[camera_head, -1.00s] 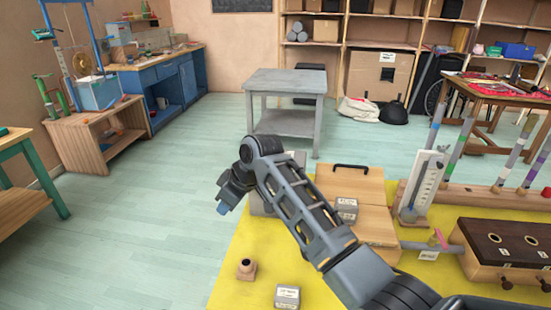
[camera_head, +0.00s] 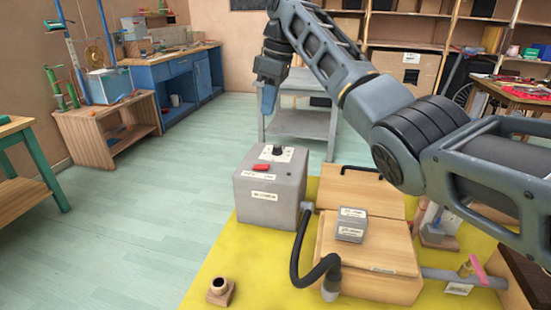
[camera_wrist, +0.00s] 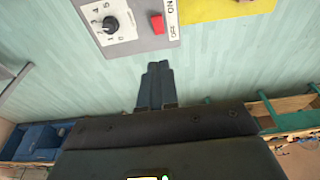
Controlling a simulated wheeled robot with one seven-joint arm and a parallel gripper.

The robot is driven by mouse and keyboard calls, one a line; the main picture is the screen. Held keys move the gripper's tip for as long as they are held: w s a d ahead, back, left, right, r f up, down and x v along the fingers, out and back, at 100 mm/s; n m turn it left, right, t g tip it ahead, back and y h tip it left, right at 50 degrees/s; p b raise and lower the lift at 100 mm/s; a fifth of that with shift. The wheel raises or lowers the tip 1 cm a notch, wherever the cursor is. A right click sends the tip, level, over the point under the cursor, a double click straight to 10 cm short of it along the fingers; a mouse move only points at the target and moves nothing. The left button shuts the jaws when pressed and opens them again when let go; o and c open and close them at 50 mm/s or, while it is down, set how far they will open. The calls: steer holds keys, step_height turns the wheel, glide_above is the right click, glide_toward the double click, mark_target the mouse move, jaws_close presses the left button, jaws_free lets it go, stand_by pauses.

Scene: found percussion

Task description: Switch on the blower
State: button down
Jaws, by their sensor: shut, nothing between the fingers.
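The blower (camera_head: 262,210) is a grey box on the yellow mat in the head view, with a hose at its right side. Its top has a red switch (camera_head: 261,167) and a black dial (camera_head: 278,150). In the wrist view the red switch (camera_wrist: 157,24) sits beside an OFF/ON label, right of the numbered dial (camera_wrist: 110,22). My gripper (camera_head: 268,110) is above the blower's top, apart from it. In the wrist view my gripper (camera_wrist: 157,68) is shut and empty, its tips just below the switch in the picture. The switch's setting cannot be told.
A black hose (camera_head: 303,250) curves from the blower to a wooden chest (camera_head: 365,265) bearing a grey labelled block (camera_head: 352,225). A small wooden piece (camera_head: 220,291) lies at the mat's front. A grey table (camera_head: 300,124) stands behind. Floor to the left is clear.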

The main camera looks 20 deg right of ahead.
steer(key=shift+d, duration=0.2)
steer(key=p, duration=0.2)
glide_above(264, 165)
steer(key=f, duration=1.2)
steer(key=shift+s+d+f, duration=0.2)
steer(key=shift+s+f, duration=0.05)
steer(key=shift+f, duration=0.65)
